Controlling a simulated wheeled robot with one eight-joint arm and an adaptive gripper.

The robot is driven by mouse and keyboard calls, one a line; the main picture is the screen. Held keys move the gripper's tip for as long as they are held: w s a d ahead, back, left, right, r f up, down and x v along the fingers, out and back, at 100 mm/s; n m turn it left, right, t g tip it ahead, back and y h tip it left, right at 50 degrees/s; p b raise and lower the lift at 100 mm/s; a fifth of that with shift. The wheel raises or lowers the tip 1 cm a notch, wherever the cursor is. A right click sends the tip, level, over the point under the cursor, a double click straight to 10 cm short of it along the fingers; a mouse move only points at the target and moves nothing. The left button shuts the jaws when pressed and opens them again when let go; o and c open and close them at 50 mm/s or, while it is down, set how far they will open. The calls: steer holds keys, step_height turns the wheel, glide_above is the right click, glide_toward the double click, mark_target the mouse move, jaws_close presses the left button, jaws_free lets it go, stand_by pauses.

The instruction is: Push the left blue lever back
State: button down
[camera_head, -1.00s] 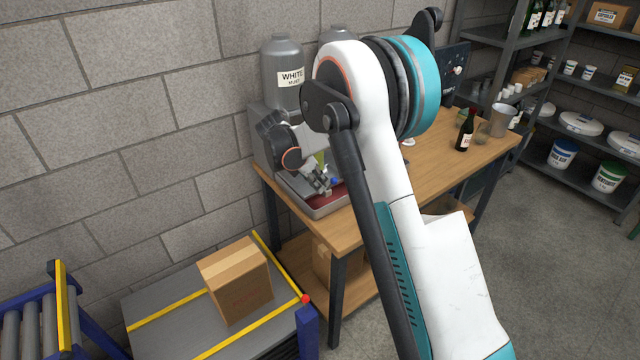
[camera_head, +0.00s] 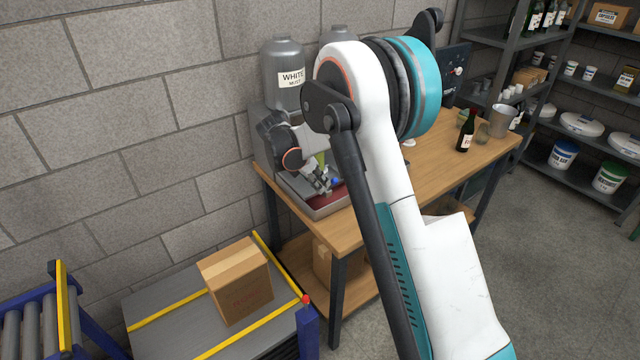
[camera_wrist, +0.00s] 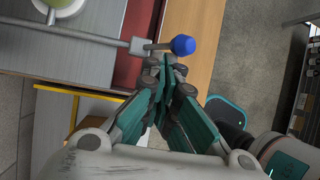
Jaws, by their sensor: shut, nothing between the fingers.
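In the wrist view a blue lever knob (camera_wrist: 183,45) sits at the end of a short metal stem, which joins a grey tap arm. My gripper (camera_wrist: 168,68) is shut and empty, with its fingertips just below the knob in the picture. I cannot tell whether they touch it. In the head view my gripper (camera_head: 323,184) is small, over the dispenser's tray, with the blue knob (camera_head: 337,182) beside it. The dispenser's left tank (camera_head: 284,75) is grey and labelled WHITE MUST. A second tank (camera_head: 338,36) is partly hidden behind my arm.
The dispenser tray (camera_head: 328,210) with its dark red bed stands at the left end of the wooden table (camera_head: 437,172). A dark bottle (camera_head: 466,131) and a metal bucket (camera_head: 502,120) stand at the right end. A cardboard box (camera_head: 236,281) sits on the low platform.

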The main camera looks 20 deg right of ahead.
steer(key=shift+r, duration=0.1)
steer(key=shift+r+p, duration=0.4)
steer(key=shift+r, duration=0.35)
steer(key=a+r+p, duration=0.1)
steer(key=a+r, duration=0.3)
steer(key=a, duration=0.4)
steer(key=shift+w+r, duration=0.35)
steer(key=shift+a, duration=0.1)
